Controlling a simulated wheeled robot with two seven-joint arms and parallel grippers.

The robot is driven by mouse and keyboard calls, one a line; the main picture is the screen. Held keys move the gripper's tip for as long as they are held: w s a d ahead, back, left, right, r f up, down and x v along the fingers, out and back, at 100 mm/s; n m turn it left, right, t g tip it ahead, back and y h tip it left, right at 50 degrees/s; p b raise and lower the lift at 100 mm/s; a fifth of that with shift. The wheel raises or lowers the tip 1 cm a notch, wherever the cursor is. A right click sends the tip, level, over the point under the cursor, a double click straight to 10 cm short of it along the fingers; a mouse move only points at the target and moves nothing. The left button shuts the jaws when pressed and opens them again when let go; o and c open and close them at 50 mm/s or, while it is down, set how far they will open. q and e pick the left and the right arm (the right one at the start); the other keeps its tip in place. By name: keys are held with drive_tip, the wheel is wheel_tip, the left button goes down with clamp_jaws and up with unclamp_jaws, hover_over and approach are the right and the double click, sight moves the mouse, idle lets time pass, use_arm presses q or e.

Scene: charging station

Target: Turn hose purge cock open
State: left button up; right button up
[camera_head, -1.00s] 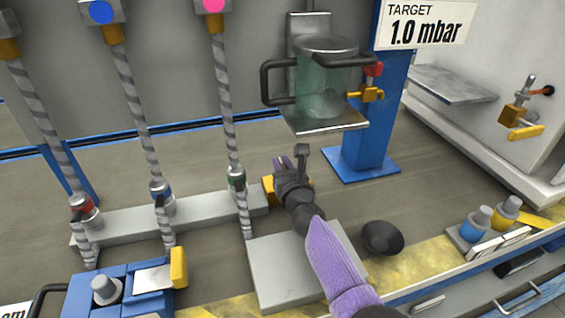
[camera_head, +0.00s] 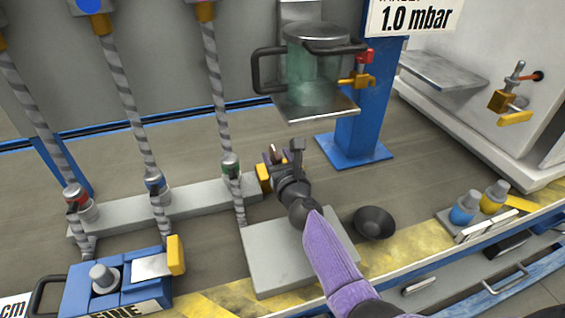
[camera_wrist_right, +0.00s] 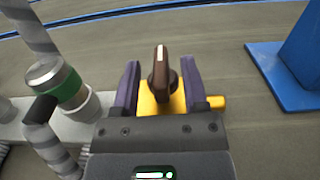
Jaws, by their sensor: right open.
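A small yellow cock (camera_head: 264,178) with a brown handle stands at the right end of the grey hose bar. In the right wrist view its brown handle (camera_wrist_right: 161,70) has a pale stripe and stands upright in the picture, above the yellow body (camera_wrist_right: 150,106). My right gripper (camera_head: 284,156) is at this cock. In the right wrist view the open right gripper (camera_wrist_right: 160,84) has one purple finger on each side of the handle, with gaps on both sides. Its lower part is partly hidden by the gripper. My left gripper is not in view.
A striped hose with a green-ringed coupling (camera_head: 231,170) stands just left of the cock. A glass vessel on a shelf (camera_head: 316,108) hangs above, beside a blue post (camera_head: 362,115). A black bowl (camera_head: 374,222) and grey plate (camera_head: 262,262) lie in front.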

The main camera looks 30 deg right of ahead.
drive_tip(key=shift+p+v, duration=0.9)
drive_tip(key=shift+v, duration=3.15)
